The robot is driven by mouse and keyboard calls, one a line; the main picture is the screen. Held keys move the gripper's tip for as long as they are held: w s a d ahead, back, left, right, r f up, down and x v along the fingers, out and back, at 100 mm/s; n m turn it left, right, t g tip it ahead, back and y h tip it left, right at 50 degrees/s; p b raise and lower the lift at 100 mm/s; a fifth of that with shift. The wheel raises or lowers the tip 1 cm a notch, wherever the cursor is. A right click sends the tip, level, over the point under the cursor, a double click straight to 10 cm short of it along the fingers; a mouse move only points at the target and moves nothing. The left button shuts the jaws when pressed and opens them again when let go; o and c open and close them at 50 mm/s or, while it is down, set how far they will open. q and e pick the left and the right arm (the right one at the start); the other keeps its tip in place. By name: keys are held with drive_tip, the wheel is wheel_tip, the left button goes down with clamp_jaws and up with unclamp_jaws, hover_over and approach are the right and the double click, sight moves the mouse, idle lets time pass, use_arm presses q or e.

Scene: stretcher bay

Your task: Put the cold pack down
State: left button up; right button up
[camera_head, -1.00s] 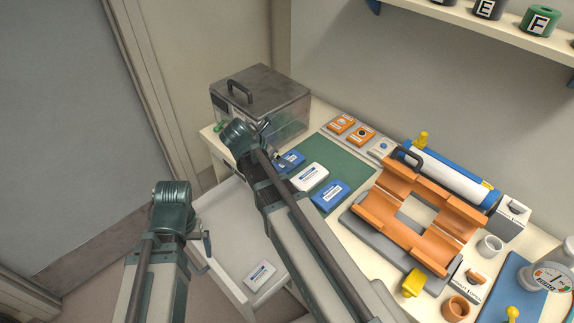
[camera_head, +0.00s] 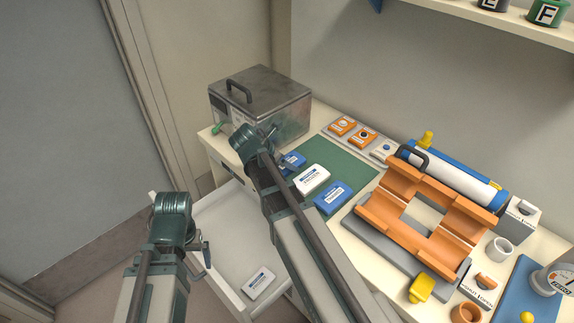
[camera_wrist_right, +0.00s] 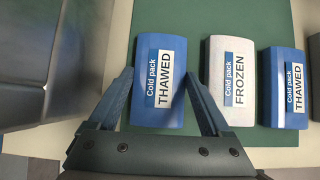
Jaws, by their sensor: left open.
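A blue cold pack labelled THAWED (camera_wrist_right: 165,110) lies flat at the left end of a row on the green mat (camera_head: 347,165). It also shows in the head view (camera_head: 294,161), partly behind my right arm. My right gripper (camera_wrist_right: 159,74) is over this pack, one fingertip at each long side; whether they press on it cannot be told. Next to it lie a white FROZEN cold pack (camera_wrist_right: 230,98) and another blue THAWED pack (camera_wrist_right: 284,108). My left gripper (camera_head: 205,252) is open and empty, away from the packs, by the drawer's left side.
A metal box (camera_head: 260,100) stands left of the mat. An open white drawer (camera_head: 232,232) holds a white pack (camera_head: 259,283). An orange cradle (camera_head: 375,208) stands right of the mat. Small orange-topped items (camera_head: 342,126) lie behind the mat.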

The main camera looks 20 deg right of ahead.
drive_tip(key=c, duration=0.8)
drive_tip(key=shift+r, duration=0.15)
drive_tip(key=shift+r+p, duration=0.6)
drive_tip(key=shift+p, duration=0.1)
wheel_tip(320, 180, up, 3)
drive_tip(key=p, duration=0.3)
drive_tip(key=s+a, duration=0.9)
drive_tip(key=a, duration=0.4)
drive_tip(key=shift+r+p, duration=0.3)
